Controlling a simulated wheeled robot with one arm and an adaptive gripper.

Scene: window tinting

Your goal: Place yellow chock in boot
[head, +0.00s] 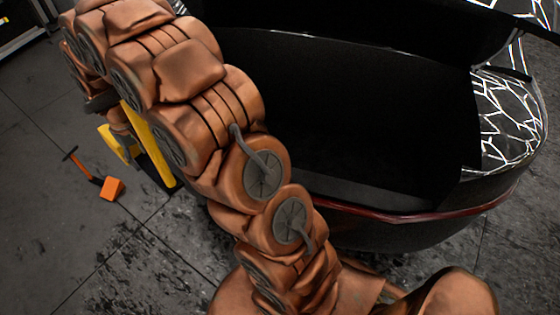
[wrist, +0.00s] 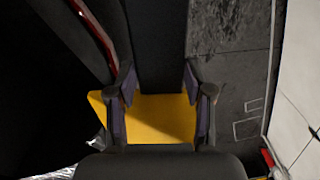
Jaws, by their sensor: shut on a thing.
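In the wrist view, the yellow chock (wrist: 165,118) sits between the two fingers of my gripper (wrist: 160,88). The gripper is shut on it, with a finger pressed to each side. A pointed end of the chock sticks out to the left past the left finger. In the head view, the open boot (head: 360,110) is a dark hollow to the right of my arm. Its floor is in deep shadow.
An orange tool (head: 110,188) lies on the floor nearby. The red-edged bumper (head: 400,215) borders the boot. Dark floor is clear at lower left.

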